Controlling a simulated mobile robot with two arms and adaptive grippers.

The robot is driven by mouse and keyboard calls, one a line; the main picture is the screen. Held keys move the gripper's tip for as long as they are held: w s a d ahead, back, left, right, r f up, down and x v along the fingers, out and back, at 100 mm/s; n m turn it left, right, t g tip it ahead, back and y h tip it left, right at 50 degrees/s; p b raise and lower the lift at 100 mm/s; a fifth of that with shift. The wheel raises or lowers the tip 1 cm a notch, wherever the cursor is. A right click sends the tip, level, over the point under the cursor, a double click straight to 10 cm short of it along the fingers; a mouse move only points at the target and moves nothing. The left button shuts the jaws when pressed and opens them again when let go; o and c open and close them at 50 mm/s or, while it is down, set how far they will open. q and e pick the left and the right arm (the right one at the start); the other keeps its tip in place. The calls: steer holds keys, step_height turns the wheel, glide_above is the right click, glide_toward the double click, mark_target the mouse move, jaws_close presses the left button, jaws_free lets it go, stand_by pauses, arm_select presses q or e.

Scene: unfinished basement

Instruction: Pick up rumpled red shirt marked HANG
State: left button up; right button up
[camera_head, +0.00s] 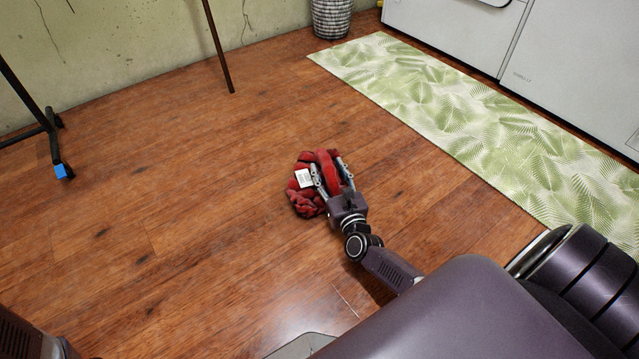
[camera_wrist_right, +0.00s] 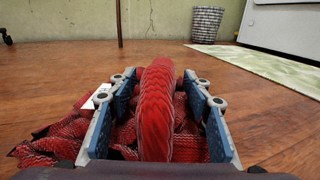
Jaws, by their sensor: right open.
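The rumpled red shirt (camera_head: 307,200) lies in a heap on the wooden floor, with a white tag (camera_head: 303,178) on its left side. The writing on the tag is too small to read. My right gripper (camera_head: 333,174) is down at the shirt, its fingers open. In the right wrist view, a thick red fold of the shirt (camera_wrist_right: 156,112) stands up between the two blue finger pads, with a gap to the pads. More of the shirt spreads at the left, under the fingers. My left gripper is not in view.
A leaf-patterned mat (camera_head: 450,105) lies along white appliances (camera_head: 570,65) at the right. A woven basket (camera_head: 331,18) stands by the wall. A dark rack leg with a blue-marked caster (camera_head: 62,171) is at the left. The floor around the shirt is clear.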

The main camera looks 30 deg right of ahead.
steer(key=shift+w+d, duration=0.15)
steer(key=shift+w, duration=0.5)
steer(key=shift+r, duration=0.15)
jaws_close()
steer(key=shift+r, duration=0.1)
